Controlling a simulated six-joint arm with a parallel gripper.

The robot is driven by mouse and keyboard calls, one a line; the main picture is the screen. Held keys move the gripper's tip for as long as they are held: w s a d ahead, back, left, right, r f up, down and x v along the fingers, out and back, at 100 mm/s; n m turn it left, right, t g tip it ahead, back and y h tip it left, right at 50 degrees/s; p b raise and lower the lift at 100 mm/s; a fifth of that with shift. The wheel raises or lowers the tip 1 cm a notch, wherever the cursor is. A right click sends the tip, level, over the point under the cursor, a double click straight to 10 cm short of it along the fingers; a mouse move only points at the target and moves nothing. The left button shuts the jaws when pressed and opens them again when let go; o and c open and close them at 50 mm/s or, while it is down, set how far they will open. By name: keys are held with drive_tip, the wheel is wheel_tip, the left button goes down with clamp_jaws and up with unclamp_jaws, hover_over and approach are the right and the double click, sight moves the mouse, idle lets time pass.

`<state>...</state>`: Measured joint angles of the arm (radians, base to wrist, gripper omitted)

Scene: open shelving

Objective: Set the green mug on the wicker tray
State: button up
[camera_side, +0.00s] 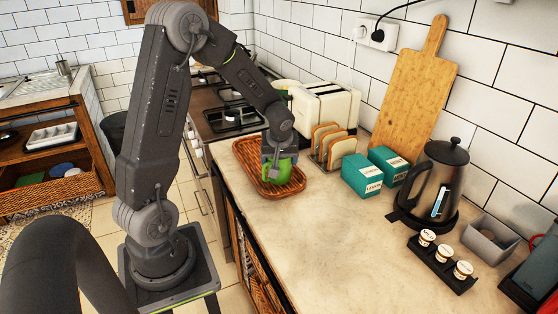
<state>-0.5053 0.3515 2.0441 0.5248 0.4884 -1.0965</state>
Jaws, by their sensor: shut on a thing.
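The green mug (279,172) is at the far end of the counter, over the brown wicker tray (298,184). My gripper (275,158) points down and is shut on the mug from above, hiding part of it. The mug looks upright. I cannot tell whether its base touches the tray or is slightly above it. The tray lies flat on the counter near its left edge, beside the stove.
A cream toaster (325,108) and a toast rack (332,146) stand close right of the tray. Teal boxes (362,175), a black kettle (438,178) and a cup holder (442,262) are nearer. The counter's front-left part (310,240) is clear.

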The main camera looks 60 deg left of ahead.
drive_tip(key=shift+f, duration=0.3)
drive_tip(key=shift+f, duration=0.1)
drive_tip(key=o, duration=1.1)
drive_tip(key=v, duration=1)
drive_tip(key=shift+d+r, duration=0.15)
drive_tip(key=shift+r, duration=0.2)
drive_tip(key=s+d+r+m+t+h, duration=0.2)
drive_tip(key=s+d+r+m, duration=0.2)
drive_tip(key=d, duration=0.6)
drive_tip(key=s+d+r+m+t+h, duration=0.1)
drive_tip(key=s+d+r+m, duration=0.3)
drive_tip(key=s+d+m, duration=0.5)
drive_tip(key=shift+s+d+t+h, duration=0.4)
drive_tip(key=shift+s+d+h, duration=0.1)
drive_tip(key=shift+d, duration=0.4)
